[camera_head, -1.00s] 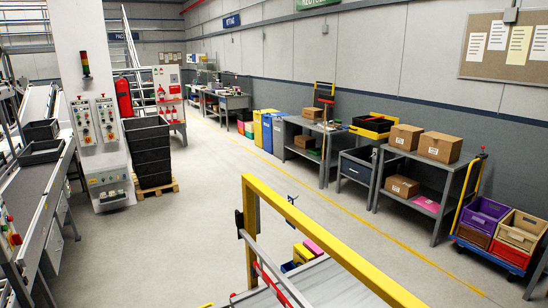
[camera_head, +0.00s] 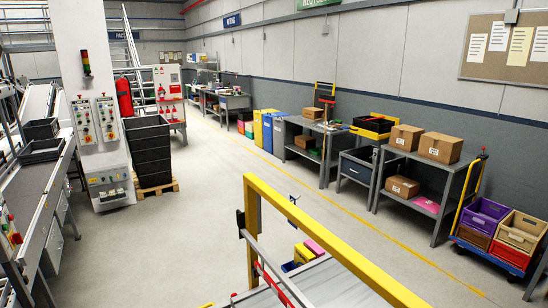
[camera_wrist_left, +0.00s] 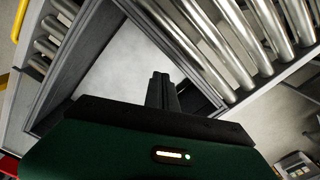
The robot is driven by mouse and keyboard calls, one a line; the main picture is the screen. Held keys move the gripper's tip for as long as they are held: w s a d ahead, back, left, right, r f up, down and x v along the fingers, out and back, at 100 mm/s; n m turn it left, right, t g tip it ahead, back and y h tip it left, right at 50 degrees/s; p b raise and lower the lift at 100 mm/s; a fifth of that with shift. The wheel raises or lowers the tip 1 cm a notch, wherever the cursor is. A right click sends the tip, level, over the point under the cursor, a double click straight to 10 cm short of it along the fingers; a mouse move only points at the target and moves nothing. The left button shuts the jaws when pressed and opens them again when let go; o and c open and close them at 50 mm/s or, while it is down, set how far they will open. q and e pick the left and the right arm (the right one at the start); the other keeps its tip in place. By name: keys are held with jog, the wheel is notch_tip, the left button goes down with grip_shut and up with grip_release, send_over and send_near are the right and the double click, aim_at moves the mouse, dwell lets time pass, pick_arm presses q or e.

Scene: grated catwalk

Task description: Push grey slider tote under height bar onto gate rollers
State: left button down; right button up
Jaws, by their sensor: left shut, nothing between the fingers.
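In the left wrist view, a grey-rimmed open box with a pale inside, which looks like the grey tote (camera_wrist_left: 70,82), lies below my left gripper (camera_wrist_left: 161,76). The gripper's dark fingers are together and empty, over the pale inside; I cannot tell whether they touch it. Bare metal gate rollers (camera_wrist_left: 205,38) run along the upper right, and shorter rollers (camera_wrist_left: 50,35) show at upper left. The tote is not clearly visible there. My right gripper is in neither current view.
A grey conveyor (camera_head: 40,195) stands at the left. Black stacked crates (camera_head: 149,150) sit on a pallet beside the control pillar (camera_head: 95,120). Workbenches (camera_head: 425,175) with cartons line the right wall, and a cart with coloured totes (camera_head: 500,235) stands far right.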

pick_arm(q)
notch_tip(320, 180, down, 5)
jog(key=b, duration=0.3)
jog(key=shift+f, duration=0.2)
jog(key=shift+a, duration=0.15)
jog(key=s+a+p, duration=0.3)
jog(key=s+a, duration=0.2)
jog(key=a, duration=0.4)
jog(key=s+a+p, duration=0.3)
jog(key=s+a, duration=0.3)
jog(key=a, duration=0.3)
jog(key=shift+s+a, duration=0.15)
jog(key=shift+a, duration=0.05)
dwell(1.6)
